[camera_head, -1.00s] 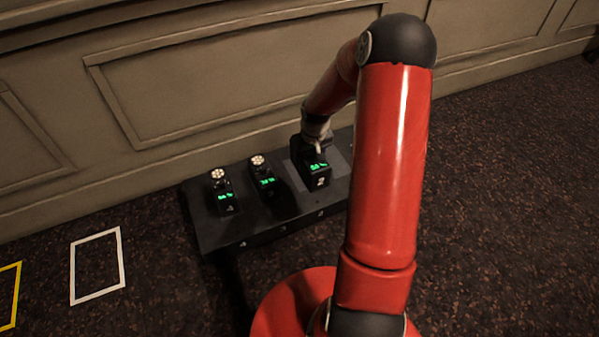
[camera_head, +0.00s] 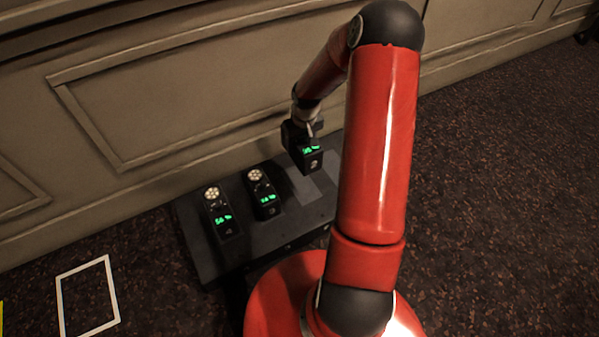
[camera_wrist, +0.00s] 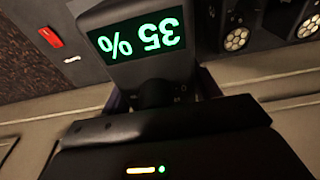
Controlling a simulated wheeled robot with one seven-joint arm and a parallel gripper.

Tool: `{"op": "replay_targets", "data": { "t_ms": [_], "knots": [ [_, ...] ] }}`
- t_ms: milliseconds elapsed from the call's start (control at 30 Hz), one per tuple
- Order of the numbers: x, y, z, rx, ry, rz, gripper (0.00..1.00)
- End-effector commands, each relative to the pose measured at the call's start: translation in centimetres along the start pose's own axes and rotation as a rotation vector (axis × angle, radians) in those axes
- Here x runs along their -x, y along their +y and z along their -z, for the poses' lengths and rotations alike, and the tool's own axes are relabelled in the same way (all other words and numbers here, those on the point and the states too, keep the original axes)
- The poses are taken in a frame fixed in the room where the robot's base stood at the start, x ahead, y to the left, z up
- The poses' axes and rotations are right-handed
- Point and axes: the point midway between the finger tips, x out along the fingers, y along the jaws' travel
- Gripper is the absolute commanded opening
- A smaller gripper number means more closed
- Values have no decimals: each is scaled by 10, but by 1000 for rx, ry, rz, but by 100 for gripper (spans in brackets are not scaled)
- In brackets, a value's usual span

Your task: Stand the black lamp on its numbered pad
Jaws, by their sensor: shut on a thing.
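A paler grey bay (camera_head: 300,186) on the dock lies below the lamp, empty where visible. No numbered pad can be made out for certain.
Two similar lamps (camera_head: 224,215) (camera_head: 264,194) stand on the dock to the left. A white outlined square (camera_head: 88,297) is on the carpet at lower left, with a sliver of yellow outline (camera_head: 2,318) beyond. A panelled wall (camera_head: 180,90) rises close behind the dock.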

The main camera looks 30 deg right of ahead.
Motion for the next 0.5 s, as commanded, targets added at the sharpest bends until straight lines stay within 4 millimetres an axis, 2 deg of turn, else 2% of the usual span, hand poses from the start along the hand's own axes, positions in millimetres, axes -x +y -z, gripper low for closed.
{"op": "replay_targets", "data": {
  "t_ms": [33,300,500],
  "knots": [
    [-15,-1,-2,3,-1,1,5],
    [-75,-1,-10,2,1,0,5],
    [-102,0,-14,2,3,-1,5]
  ]
}}
